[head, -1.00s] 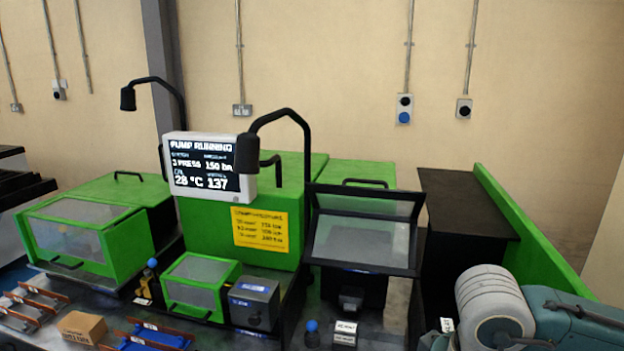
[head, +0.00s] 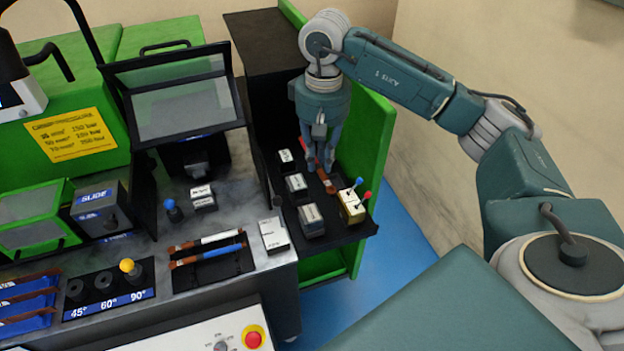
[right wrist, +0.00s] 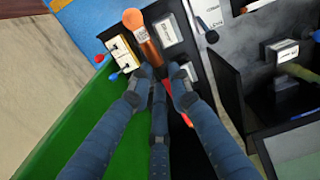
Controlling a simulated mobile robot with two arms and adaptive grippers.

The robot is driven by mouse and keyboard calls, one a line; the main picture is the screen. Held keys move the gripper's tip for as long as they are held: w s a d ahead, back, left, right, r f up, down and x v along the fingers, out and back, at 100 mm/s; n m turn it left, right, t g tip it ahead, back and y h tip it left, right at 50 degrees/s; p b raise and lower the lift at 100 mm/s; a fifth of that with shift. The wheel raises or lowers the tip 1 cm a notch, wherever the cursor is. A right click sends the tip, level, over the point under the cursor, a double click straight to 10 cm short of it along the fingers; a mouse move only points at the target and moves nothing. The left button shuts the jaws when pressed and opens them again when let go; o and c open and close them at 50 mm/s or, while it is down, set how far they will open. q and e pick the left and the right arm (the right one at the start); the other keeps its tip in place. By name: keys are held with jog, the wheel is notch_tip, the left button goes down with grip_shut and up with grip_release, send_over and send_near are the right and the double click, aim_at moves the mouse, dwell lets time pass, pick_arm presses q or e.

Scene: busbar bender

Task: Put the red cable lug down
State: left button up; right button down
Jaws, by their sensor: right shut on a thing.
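My right gripper (head: 321,160) reaches down over the black shelf at the right end of the bench, beside its green side wall. Its fingers are shut on the red cable lug. The lug's copper end (head: 327,184) shows below the fingertips, low over the shelf. Whether the lug touches the shelf is hard to tell. My left gripper is not in view.
Small labelled blocks (head: 311,220) stand on the black shelf (head: 345,235), close to the lug. A cream box with red and blue knobs (head: 352,205) stands to the right. The green wall (head: 368,150) bounds the shelf.

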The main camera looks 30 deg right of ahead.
jog(key=d, duration=0.4)
jog(key=p, duration=0.4)
send_over(327, 211)
notch_tip(327, 211, down, 14)
jog(key=shift+s+f, duration=0.1)
notch_tip(327, 211, down, 5)
jog(key=shift+r+p, duration=0.15)
jog(key=shift+p, duration=0.55)
jog(key=shift+f, duration=0.25)
jog(key=shift+f, duration=0.15)
jog(key=c, duration=2)
grip_release()
jog(key=shift+o, duration=0.5)
